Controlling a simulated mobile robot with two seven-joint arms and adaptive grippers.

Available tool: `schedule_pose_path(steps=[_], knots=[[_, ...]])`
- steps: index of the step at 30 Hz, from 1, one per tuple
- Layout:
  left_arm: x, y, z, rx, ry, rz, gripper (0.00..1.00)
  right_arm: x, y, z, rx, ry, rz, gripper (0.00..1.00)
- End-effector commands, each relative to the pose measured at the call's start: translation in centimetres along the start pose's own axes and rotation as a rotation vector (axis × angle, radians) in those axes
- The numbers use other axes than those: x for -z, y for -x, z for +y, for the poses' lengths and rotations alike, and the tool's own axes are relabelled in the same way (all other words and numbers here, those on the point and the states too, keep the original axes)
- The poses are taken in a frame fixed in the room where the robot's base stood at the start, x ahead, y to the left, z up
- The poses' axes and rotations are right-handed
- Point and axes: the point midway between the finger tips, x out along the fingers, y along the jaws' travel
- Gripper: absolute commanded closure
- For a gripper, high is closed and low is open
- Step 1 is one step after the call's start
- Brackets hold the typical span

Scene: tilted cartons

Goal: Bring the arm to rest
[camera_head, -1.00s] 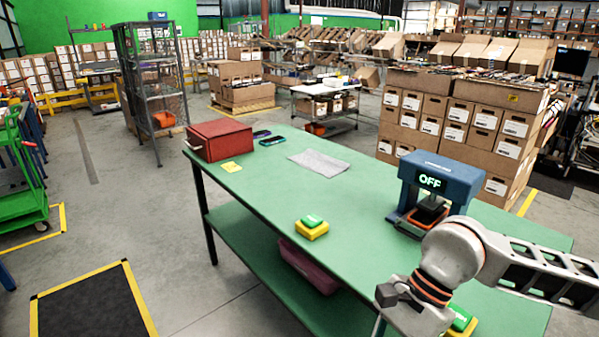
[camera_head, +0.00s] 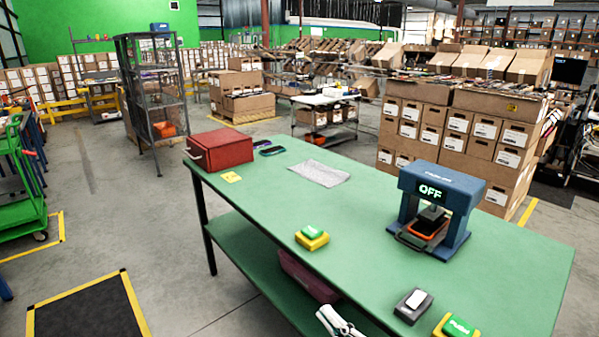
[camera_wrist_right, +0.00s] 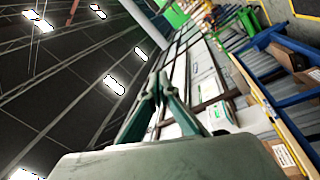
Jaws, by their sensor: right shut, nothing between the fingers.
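My right gripper (camera_head: 338,322) shows only in part at the bottom edge of the head view, in front of the near edge of the green table (camera_head: 375,225). It is clear of everything on the tabletop. In the right wrist view its dark fingers (camera_wrist_right: 158,88) are together and empty, with the ceiling lights and shelving behind them. The rest of my right arm is out of the head view. My left gripper is in neither view.
On the table are a blue press (camera_head: 437,210) reading OFF, a grey switch box (camera_head: 412,305), a green-and-yellow push button (camera_head: 456,327), another such button (camera_head: 312,237), a red box (camera_head: 220,149) and a grey cloth (camera_head: 319,173). The table's middle is clear.

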Motion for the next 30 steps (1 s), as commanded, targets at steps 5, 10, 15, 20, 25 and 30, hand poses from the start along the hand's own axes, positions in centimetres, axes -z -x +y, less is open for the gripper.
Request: schedule_pose_path(steps=[5,10,15,20,25,30], knots=[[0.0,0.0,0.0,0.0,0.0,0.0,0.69,-8.2,7.2,-6.3,0.048,-0.362,-0.368,1.0],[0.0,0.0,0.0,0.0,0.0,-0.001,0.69,-12.8,15.7,-12.3,0.074,-0.641,-0.665,1.0],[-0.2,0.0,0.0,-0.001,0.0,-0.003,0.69,-14.3,22.3,-16.6,0.083,-0.819,-0.865,1.0],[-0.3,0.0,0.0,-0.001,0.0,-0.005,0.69,-14.6,25.1,-18.2,0.084,-0.892,-0.947,1.0],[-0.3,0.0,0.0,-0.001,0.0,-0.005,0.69,-14.6,25.4,-18.4,0.085,-0.9,-0.957,1.0],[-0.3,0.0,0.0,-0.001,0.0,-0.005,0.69,-14.6,25.4,-18.4,0.085,-0.898,-0.955,1.0]])
